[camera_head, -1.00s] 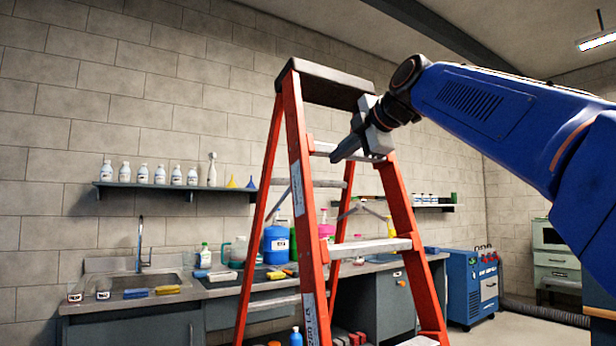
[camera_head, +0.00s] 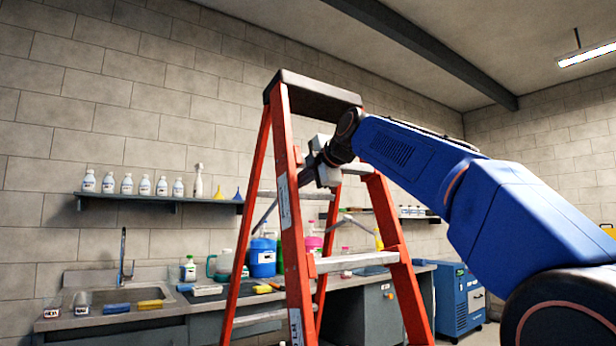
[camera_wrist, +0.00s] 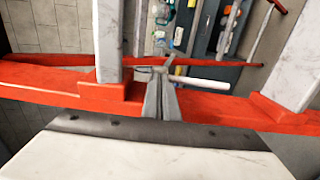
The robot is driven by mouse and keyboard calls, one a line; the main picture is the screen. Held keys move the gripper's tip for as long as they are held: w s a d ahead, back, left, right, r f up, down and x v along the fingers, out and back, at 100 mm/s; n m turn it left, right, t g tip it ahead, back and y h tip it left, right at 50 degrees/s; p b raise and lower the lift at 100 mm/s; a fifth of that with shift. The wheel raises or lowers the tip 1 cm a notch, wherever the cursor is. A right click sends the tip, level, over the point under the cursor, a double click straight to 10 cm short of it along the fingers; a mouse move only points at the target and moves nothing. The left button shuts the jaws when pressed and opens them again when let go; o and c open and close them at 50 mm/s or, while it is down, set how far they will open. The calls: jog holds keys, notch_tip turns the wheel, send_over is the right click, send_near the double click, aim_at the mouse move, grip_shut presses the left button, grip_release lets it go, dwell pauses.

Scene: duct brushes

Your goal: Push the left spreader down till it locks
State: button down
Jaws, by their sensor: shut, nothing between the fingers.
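An orange stepladder (camera_head: 290,215) stands open with a dark top cap (camera_head: 315,96). The left spreader (camera_head: 265,214) is a thin grey bar slanting upward beside the left front rail, which hides part of it. The right spreader (camera_head: 350,221) shows as a bent grey bar at the right side. My gripper (camera_head: 304,163) is shut and empty, close to the left front rail below the top cap, above the left spreader. In the wrist view my shut fingers (camera_wrist: 161,82) reach past a red rail (camera_wrist: 200,104), near a pale bar (camera_wrist: 195,82); contact cannot be told.
Ladder steps (camera_head: 357,261) lie below and beside my gripper. Behind are a counter with a sink (camera_head: 85,287), a blue jug (camera_head: 262,258) and bottles, and a wall shelf (camera_head: 160,199). A blue machine (camera_head: 460,300) stands at the right.

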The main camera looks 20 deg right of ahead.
jog(key=shift+x, duration=0.75)
jog(key=shift+r+x, duration=0.15)
jog(key=shift+x, duration=0.8)
jog(key=shift+r+x, duration=0.2)
jog(key=shift+x, duration=0.75)
jog(key=shift+r, duration=0.1)
